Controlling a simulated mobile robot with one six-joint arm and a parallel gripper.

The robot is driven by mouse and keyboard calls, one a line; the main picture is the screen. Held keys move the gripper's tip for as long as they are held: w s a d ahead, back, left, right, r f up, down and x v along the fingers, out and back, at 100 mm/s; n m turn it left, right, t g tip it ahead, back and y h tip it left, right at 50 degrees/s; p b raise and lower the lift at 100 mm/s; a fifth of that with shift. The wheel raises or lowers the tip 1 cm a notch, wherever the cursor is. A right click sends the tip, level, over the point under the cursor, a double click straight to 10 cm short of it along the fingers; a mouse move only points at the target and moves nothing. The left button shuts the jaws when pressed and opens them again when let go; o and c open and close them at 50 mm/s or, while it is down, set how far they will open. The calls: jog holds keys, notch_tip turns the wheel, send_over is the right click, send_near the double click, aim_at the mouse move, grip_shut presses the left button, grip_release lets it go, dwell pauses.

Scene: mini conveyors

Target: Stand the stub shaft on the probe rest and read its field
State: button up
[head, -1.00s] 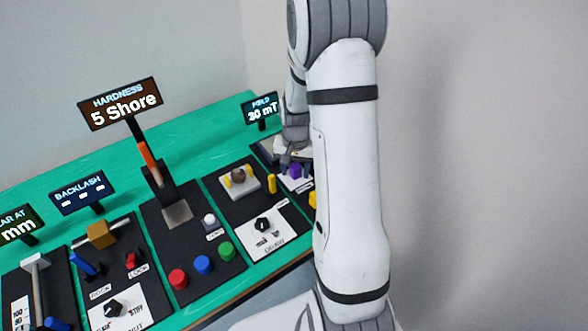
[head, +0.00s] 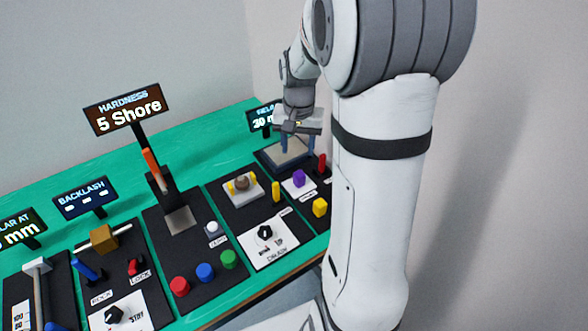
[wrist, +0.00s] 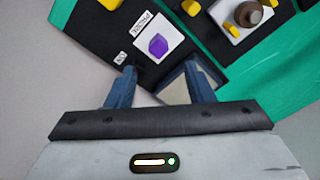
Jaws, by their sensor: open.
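My gripper (head: 297,146) is open and empty, its two blue fingers pointing down over a pale square pad with a dark rim (head: 272,158) at the field station. In the wrist view this pad (wrist: 208,72) lies partly behind the right finger of my gripper (wrist: 160,70). The pad may be the probe rest. The field display (head: 258,116) stands behind, partly hidden by my gripper. A brown round piece (head: 242,182) sits on a white block between yellow posts, and shows at the top of the wrist view (wrist: 249,14). I cannot tell whether it is the stub shaft.
A purple knob (head: 299,178) on a white plate, a red lever (head: 322,162) and a yellow block (head: 320,207) are near the pad. The hardness station (head: 180,220) with coloured buttons stands to the left. A wall is close behind on the right.

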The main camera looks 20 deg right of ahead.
jog(key=s+a+r+n+t, duration=0.1)
jog(key=s+a+r+n, duration=0.2)
jog(key=s, duration=0.6)
jog(key=s+a+r+n+t, duration=0.1)
jog(key=s+a+r+n, duration=0.2)
jog(key=s+a, duration=0.3)
jog(key=s+r, duration=0.1)
jog(key=s, duration=0.1)
jog(key=shift+s+a+r+t, duration=0.15)
jog(key=shift+s+r+t, duration=0.1)
jog(key=shift+s+t, duration=0.15)
jog(key=shift+w, duration=0.1)
